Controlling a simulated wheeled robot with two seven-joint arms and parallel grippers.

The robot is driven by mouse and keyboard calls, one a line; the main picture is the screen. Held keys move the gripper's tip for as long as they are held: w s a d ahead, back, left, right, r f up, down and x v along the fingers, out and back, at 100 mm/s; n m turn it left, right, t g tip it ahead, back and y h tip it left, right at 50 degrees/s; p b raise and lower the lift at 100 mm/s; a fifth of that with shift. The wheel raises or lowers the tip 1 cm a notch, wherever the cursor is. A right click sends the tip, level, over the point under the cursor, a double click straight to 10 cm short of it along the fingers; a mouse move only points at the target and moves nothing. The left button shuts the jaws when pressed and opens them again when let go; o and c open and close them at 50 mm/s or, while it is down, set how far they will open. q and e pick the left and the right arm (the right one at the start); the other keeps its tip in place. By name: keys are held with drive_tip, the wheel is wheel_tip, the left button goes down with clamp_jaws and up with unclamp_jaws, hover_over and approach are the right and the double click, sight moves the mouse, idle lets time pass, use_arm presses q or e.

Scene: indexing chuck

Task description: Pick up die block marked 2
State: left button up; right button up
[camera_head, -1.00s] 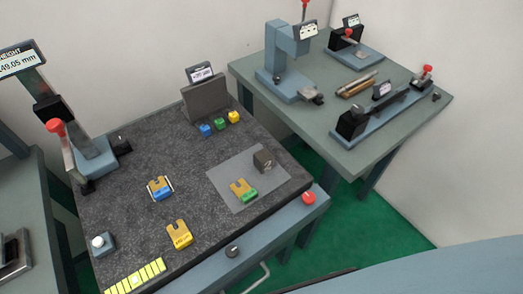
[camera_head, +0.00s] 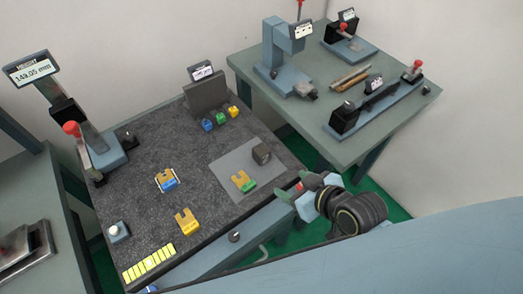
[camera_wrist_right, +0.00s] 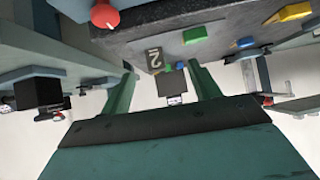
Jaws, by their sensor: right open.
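The die block marked 2 is a small dark block (camera_head: 261,153) standing on the grey mat on the dark bench top. In the right wrist view this dark block (camera_wrist_right: 154,59) shows a pale 2 on its face, beyond and between my finger tips. My right gripper (camera_head: 282,214) is open and empty, off the bench's front right edge and apart from the block. Its two green fingers (camera_wrist_right: 162,74) are spread in the right wrist view. My left gripper is not in view.
A yellow piece with a green front (camera_head: 243,181) lies on the same grey mat (camera_head: 226,169), left of the block. A red knob (camera_wrist_right: 105,14) sits on the bench's front edge. Small coloured blocks (camera_head: 221,118) stand behind. Other yellow pieces (camera_head: 187,221) lie left.

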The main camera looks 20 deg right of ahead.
sight(262, 149)
drive_tip(key=w+t, duration=0.1)
drive_tip(key=w, duration=0.2)
drive_tip(key=w+a+f+t, duration=0.1)
drive_tip(key=w, duration=0.3)
drive_tip(key=w+a+f+t, duration=0.1)
drive_tip(key=w, duration=0.3)
drive_tip(key=shift+a+f+y, duration=0.1)
drive_tip(key=shift+a+y, duration=0.15)
drive_tip(key=shift+y, duration=0.05)
drive_tip(key=x, duration=0.5)
drive_tip(key=shift+s+f+b, duration=0.1)
drive_tip(key=shift+f+b, duration=0.15)
drive_tip(key=shift+b, duration=0.05)
drive_tip(key=c, duration=1.3)
drive_tip(key=shift+r, duration=0.15)
clamp_jaws()
